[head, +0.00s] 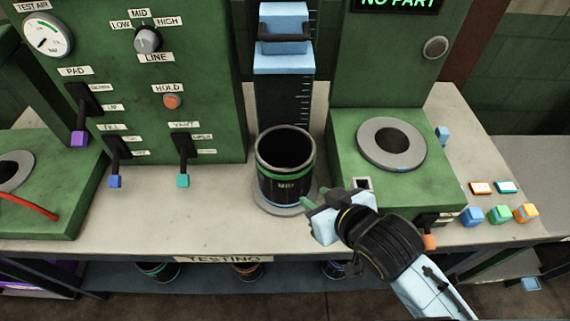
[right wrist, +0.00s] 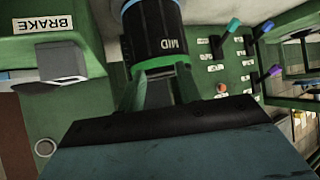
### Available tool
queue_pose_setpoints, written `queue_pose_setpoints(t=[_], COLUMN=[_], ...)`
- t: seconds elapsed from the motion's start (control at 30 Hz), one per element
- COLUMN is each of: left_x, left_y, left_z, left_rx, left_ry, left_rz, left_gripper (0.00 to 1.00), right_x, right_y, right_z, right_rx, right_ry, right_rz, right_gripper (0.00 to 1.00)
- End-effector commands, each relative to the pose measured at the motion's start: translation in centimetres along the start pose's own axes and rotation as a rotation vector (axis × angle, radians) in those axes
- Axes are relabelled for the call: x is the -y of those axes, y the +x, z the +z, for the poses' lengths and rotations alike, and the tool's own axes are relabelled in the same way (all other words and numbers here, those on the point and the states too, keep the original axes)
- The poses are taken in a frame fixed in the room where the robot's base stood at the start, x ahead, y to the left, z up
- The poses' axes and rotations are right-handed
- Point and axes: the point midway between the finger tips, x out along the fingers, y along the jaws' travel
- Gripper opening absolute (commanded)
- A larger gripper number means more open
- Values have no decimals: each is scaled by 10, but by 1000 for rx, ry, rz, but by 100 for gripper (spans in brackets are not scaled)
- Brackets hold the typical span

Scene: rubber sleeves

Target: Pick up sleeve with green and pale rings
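A black sleeve (head: 285,185) with a green ring near its open top and a pale blue ring near its bottom stands upright on a round grey plate (head: 270,208) at the middle of the bench. In the right wrist view the sleeve (right wrist: 158,32) is large, with its green ring nearest the fingers and "MID" printed on its side. My right gripper (head: 316,204) is at the sleeve's lower right in the head view. Its fingers (right wrist: 158,92) are spread apart with nothing clearly held between them; whether a fingertip touches the sleeve is unclear. My left gripper is not in view.
A blue clamp column (head: 284,85) rises behind the sleeve. A green block with a grey ring (head: 390,143) stands to the right, a green lever panel (head: 150,100) to the left. Several sleeves (head: 247,270) sit on the shelf below. The bench left of the sleeve is clear.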

Motion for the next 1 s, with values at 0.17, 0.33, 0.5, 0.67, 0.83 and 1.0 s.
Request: queue_pose_setpoints(t=[0.17, 0.33, 0.5, 0.67, 0.83, 1.0], left_x=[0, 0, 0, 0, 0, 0], left_y=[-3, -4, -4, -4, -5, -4], left_z=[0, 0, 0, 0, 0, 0], left_rx=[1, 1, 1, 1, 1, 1], left_ry=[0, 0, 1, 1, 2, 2], left_rz=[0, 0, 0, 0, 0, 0], left_gripper=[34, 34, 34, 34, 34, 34], right_x=[29, 38, 42, 45, 46, 48], right_y=[-2, 10, 41, 65, 76, 90], right_z=[-42, -51, -57, -60, -62, -64], right_rx=[-142, -173, -173, -171, -171, -171], right_ry=[-63, -72, -71, -70, -70, -70], right_rz=[-89, -114, -113, -113, -113, -112], right_gripper=[34, 34, 34, 34, 34, 34])
